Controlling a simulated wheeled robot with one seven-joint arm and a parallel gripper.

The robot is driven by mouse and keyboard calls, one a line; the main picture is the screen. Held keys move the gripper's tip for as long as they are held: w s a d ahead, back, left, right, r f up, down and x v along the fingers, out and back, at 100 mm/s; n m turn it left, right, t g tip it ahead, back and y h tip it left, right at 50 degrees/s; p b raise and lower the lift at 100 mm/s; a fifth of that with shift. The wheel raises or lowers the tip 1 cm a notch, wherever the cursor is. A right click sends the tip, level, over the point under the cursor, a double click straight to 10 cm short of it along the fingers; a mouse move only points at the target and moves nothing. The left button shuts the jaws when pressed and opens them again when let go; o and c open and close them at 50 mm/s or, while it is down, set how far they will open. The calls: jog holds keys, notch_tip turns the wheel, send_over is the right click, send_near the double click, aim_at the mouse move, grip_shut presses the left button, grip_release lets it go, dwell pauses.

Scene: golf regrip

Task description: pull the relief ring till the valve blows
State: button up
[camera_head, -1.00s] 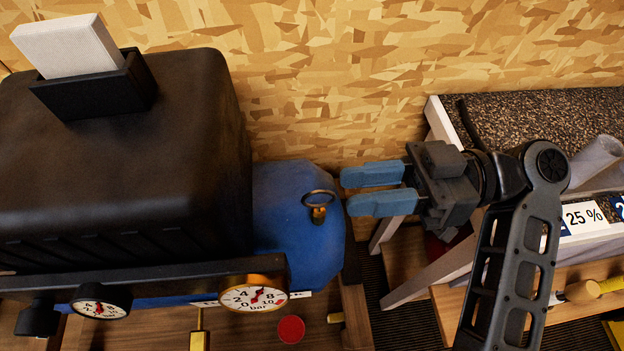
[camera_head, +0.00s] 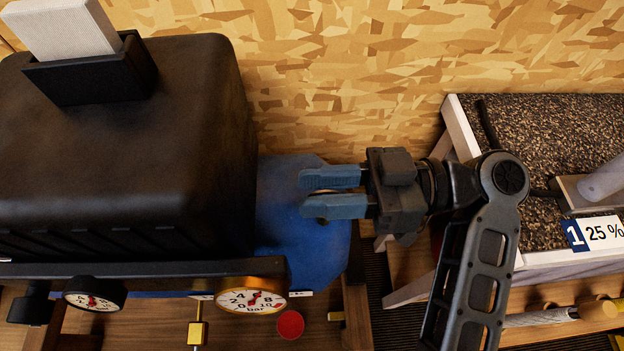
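The blue tank (camera_head: 285,225) of the compressor lies at the centre left, under a black cover. My gripper (camera_head: 302,193) is over the tank's right end, its two blue fingers pointing left with a gap between them. The relief ring and its brass valve are at the fingers and mostly hidden by them; only a small bit shows around the lower finger. I cannot tell whether the fingers touch the ring. The large gauge (camera_head: 250,300) with a brass rim sits at the front, its red needle pointing up and right.
The black cover (camera_head: 120,150) fills the left, with a white block in a black holder (camera_head: 90,72) on top. A smaller gauge (camera_head: 95,293) and a red disc (camera_head: 290,325) are at the front. A bench with speckled top (camera_head: 540,130) and a "1 25 %" sign (camera_head: 597,233) stands right.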

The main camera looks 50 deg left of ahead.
jog(key=shift+s+a, duration=0.45)
jog(key=shift+s, duration=0.1)
jog(key=shift+c, duration=0.4)
grip_shut()
jog(key=shift+f, duration=0.1)
dwell(0.6)
